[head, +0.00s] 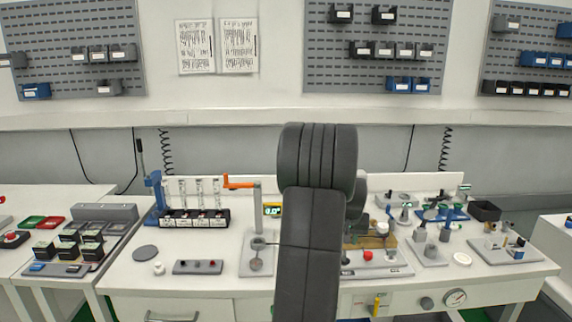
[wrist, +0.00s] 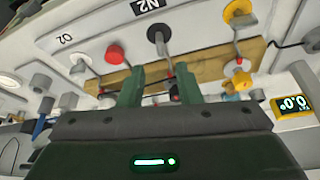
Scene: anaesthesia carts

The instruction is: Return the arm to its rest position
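My arm (head: 310,240) stands up in the middle of the head view and hides part of the bench behind it. My gripper is not visible in the head view. In the wrist view, my gripper (wrist: 159,82) shows two green fingers set apart with a gap between them. I see nothing clearly held in the gap. Beyond the fingers are a wooden board (wrist: 209,66), a black knob (wrist: 157,33) by the N2 label, a red knob (wrist: 115,54) and a yellow knob (wrist: 242,80). Whether the fingers touch any of these I cannot tell.
A green-lit display (wrist: 292,105) is close at the right of the wrist view.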

